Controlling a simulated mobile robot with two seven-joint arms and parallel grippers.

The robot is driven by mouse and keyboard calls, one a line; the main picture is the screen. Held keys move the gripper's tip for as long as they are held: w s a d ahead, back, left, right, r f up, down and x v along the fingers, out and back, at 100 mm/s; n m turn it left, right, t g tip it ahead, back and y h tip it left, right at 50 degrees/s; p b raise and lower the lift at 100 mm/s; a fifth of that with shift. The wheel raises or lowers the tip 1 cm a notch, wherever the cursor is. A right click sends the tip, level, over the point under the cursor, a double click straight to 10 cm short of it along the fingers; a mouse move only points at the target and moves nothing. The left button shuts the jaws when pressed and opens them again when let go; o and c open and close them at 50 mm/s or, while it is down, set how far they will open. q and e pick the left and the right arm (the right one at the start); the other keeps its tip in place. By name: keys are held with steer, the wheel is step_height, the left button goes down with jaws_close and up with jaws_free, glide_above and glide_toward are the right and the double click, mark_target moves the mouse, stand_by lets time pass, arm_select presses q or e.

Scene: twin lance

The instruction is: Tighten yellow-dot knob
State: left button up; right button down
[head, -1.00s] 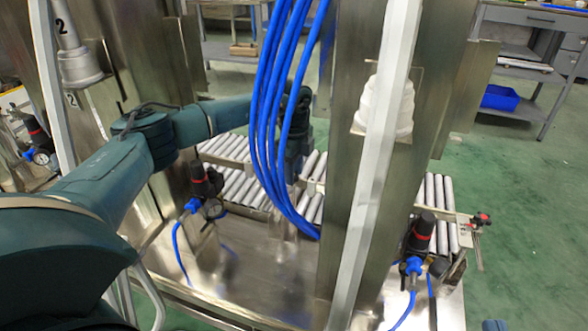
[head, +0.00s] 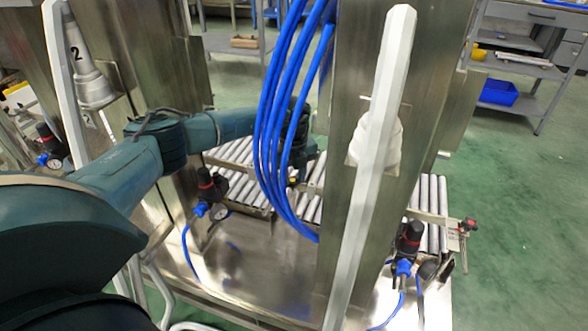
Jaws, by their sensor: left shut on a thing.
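My left arm reaches in from the left, and its dark gripper (head: 294,168) is at the roller conveyor behind the blue hoses. The hoses hide part of the gripper and its fingertips. A small yellow spot, apparently the yellow-dot knob (head: 292,181), shows at the gripper's lower end between the hoses. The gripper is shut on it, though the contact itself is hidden. A knob with a red mark (head: 469,224) sits on the conveyor's right end, well apart from the gripper. My right gripper is out of view.
Blue hoses (head: 272,120) hang in front of the conveyor (head: 240,185). A steel post (head: 350,190) and a pale bar (head: 372,160) stand right of them. Black regulators (head: 410,237) rise from the steel deck. Green floor is clear at right.

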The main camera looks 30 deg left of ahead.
mark_target(293, 182)
arm_select(q)
steer(key=shift+s+m+p, duration=0.1)
steer(key=shift+m+p, duration=0.4)
steer(key=shift+m, duration=0.7)
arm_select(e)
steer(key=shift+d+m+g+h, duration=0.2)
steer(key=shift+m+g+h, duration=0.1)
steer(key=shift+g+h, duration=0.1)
arm_select(q)
steer(key=o, duration=1)
steer(key=shift+r, duration=0.25)
step_height(293, 182, up, 13)
steer(key=p, duration=0.3)
steer(key=shift+f, duration=0.15)
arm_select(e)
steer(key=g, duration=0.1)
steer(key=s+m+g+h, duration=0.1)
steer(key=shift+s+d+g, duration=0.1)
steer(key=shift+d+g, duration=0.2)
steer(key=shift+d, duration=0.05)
